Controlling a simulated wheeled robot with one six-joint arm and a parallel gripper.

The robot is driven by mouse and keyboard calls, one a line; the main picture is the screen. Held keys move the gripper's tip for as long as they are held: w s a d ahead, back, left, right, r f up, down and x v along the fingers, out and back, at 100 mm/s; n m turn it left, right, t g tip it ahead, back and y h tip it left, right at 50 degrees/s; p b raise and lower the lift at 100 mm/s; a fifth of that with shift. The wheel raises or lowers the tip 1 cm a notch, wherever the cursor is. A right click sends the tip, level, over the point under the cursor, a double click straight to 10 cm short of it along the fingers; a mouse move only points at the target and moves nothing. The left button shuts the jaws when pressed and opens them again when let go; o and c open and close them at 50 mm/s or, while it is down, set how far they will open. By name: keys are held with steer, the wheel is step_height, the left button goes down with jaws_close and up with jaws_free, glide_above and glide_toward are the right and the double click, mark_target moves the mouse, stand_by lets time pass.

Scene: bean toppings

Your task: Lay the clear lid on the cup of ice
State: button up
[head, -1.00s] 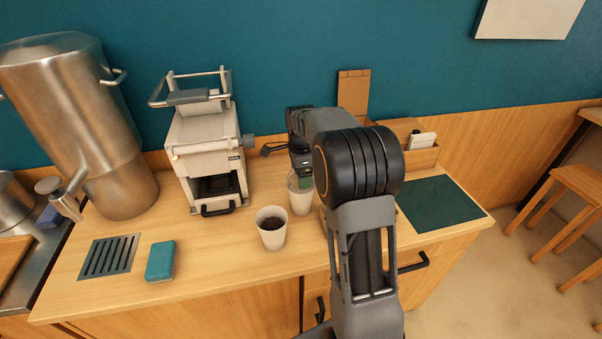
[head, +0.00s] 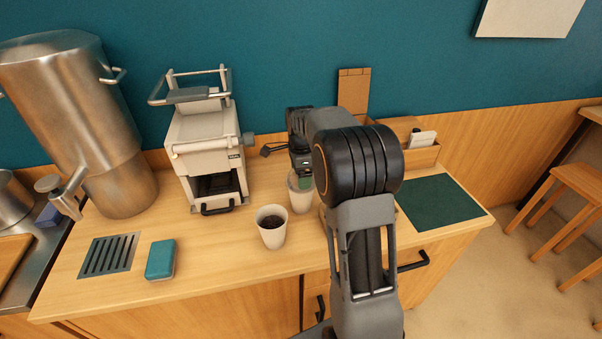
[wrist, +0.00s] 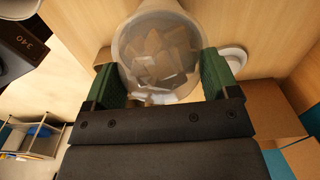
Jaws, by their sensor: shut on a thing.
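The cup of ice (head: 301,201) is a pale cup on the counter, right of the middle in the head view. My gripper (head: 303,181) is right over its mouth. In the wrist view, the green fingers of my gripper (wrist: 164,78) are shut on the sides of a round clear lid (wrist: 160,32). Ice chunks show through the lid, so it lies over the mouth of the cup of ice. I cannot tell whether the lid touches the rim. In the head view the lid is hidden or too small to make out.
A second cup with dark contents (head: 271,227) stands just front left. A white machine (head: 207,150) and a large steel urn (head: 95,130) are behind and left. A teal block (head: 160,260) lies near the drain grille (head: 108,255). A wooden box (head: 424,155) is behind right.

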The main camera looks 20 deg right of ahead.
steer(key=shift+f, duration=0.1)
steer(key=o, duration=0.8)
steer(key=shift+r, duration=0.25)
steer(key=shift+r+p, duration=2.95)
steer(key=shift+r, duration=0.35)
